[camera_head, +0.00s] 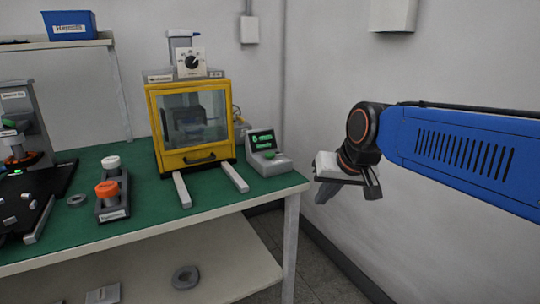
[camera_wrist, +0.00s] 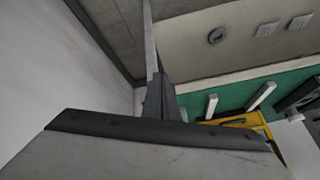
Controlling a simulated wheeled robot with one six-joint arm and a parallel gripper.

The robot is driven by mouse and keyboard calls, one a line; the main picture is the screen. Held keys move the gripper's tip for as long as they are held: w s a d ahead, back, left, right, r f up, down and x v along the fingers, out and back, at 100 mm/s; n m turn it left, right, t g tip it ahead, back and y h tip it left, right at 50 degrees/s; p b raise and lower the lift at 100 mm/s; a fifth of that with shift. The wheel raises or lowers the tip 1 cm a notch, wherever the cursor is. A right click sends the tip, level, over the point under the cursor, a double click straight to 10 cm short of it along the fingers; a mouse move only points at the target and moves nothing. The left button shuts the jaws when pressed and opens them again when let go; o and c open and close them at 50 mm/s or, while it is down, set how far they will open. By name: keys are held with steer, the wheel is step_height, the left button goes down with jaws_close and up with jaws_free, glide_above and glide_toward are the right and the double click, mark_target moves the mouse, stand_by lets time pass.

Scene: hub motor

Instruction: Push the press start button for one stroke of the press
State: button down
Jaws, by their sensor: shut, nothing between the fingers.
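The press (camera_head: 193,120) stands at the back of the green-topped bench, with a yellow-framed clear door and a dial on top. A small grey console (camera_head: 275,167) sits to its right near the bench's right end. The console has a dark screen with green text and a green button (camera_head: 269,155) on its sloped front. My gripper (camera_head: 372,190) is shut and empty, in the air to the right of the bench and well apart from the console. In the wrist view my shut fingers (camera_wrist: 160,98) show, with the press's yellow frame (camera_wrist: 240,121) partly hidden behind my gripper.
Two light rails (camera_head: 235,177) stick out in front of the press. A block with orange and white knobs (camera_head: 112,190) and dark fixtures stand at the left of the bench (camera_head: 150,222). A wall is close behind my arm. The floor right of the bench is clear.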

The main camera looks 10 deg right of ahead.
steer(key=w+a+r+m+t+y, duration=0.1)
steer(key=w+r, duration=0.2)
steer(key=w, duration=0.4)
steer(key=w+a+r, duration=0.2)
steer(key=w+r, duration=0.2)
steer(key=w, duration=0.3)
step_height(320, 180, up, 5)
steer(key=m+t+y, duration=0.1)
steer(key=m+t, duration=0.1)
glide_above(272, 155)
steer(key=shift+f, duration=0.1)
steer(key=shift+f, duration=4.3)
steer(key=shift+f, duration=0.1)
steer(key=shift+f, duration=0.3)
